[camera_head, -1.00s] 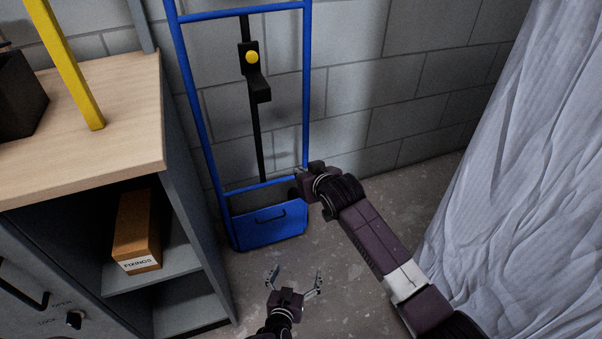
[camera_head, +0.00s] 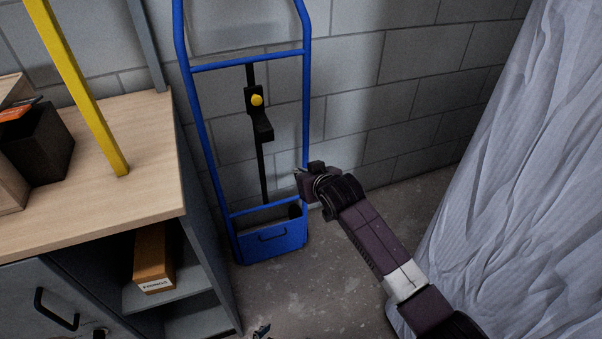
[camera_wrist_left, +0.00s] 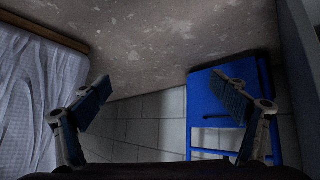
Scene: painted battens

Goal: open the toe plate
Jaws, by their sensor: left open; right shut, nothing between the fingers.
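The toe plate (camera_head: 272,242) is a blue panel with a dark handle (camera_head: 272,236), at the foot of a blue hand truck (camera_head: 203,130). It stands folded up against the frame. My right gripper (camera_head: 299,171) is shut and empty beside the truck's right rail, above the plate. My left gripper (camera_head: 262,331) barely shows at the bottom edge, below the plate. In the left wrist view the left gripper (camera_wrist_left: 165,98) is open and empty. The toe plate (camera_wrist_left: 210,118) there lies partly behind one finger, and I cannot tell the gap.
A wooden-topped cabinet (camera_head: 100,190) with a shelf and a fixings box (camera_head: 153,258) stands left of the truck. A yellow batten (camera_head: 85,100) stands on it. A grey sheet (camera_head: 490,180) hangs at the right. The floor (camera_head: 340,270) before the truck is clear.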

